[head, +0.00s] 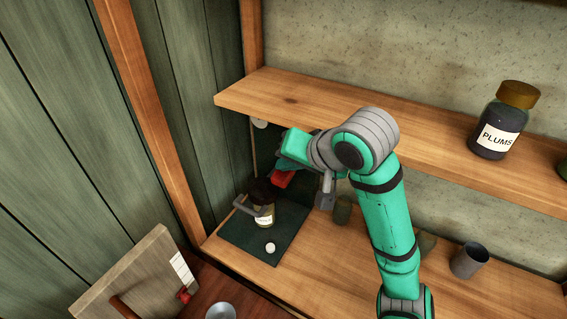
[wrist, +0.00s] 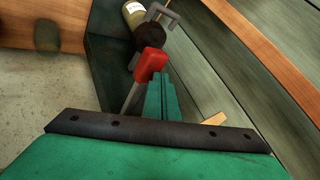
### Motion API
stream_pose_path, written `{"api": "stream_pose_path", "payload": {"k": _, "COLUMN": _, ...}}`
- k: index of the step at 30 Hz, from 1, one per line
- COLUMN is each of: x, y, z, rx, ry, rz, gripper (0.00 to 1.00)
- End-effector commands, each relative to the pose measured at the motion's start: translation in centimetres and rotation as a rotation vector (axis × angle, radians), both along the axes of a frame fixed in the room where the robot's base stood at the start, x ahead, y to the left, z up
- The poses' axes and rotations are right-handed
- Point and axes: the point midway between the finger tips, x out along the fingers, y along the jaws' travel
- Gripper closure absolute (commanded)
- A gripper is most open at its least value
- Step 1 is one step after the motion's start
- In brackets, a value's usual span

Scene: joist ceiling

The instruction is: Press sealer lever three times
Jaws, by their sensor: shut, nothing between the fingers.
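The sealer stands at the left end of the lower shelf, with a dark green base (head: 286,246) and a green upright behind. A labelled jar (head: 264,219) stands upright on the base under a dark round head (wrist: 149,36). The sealer lever has a red grip (head: 282,179), also seen in the wrist view (wrist: 151,61), on a grey rod (wrist: 132,98). My gripper (wrist: 160,80) is shut and empty, its fingertips right beside the red grip; I cannot tell whether they touch. In the head view my wrist partly hides the lever.
The upper shelf (head: 290,98) overhangs the sealer and carries a plums jar (head: 499,125). A grey cup (head: 469,261) stands on the lower shelf at right. A wooden board (head: 135,275) leans at lower left. Green plank walls (head: 60,110) close off the left.

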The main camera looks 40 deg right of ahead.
Motion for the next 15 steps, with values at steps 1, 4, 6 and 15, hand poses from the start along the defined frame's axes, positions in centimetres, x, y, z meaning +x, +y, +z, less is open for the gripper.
{"api": "stream_pose_path", "payload": {"k": 1, "x": 0.05, "y": 0.11, "z": -0.11, "rx": 0.001, "ry": 0.001, "rz": 0.002, "gripper": 1.00}}
{"api": "stream_pose_path", "payload": {"k": 4, "x": 0.10, "y": 0.18, "z": -0.21, "rx": 0.001, "ry": 0.001, "rz": 0.004, "gripper": 1.00}}
{"api": "stream_pose_path", "payload": {"k": 6, "x": 0.11, "y": 0.21, "z": -0.28, "rx": 0.000, "ry": 0.001, "rz": 0.005, "gripper": 1.00}}
{"api": "stream_pose_path", "payload": {"k": 15, "x": 0.09, "y": 0.17, "z": -0.57, "rx": 0.001, "ry": 0.001, "rz": 0.004, "gripper": 1.00}}
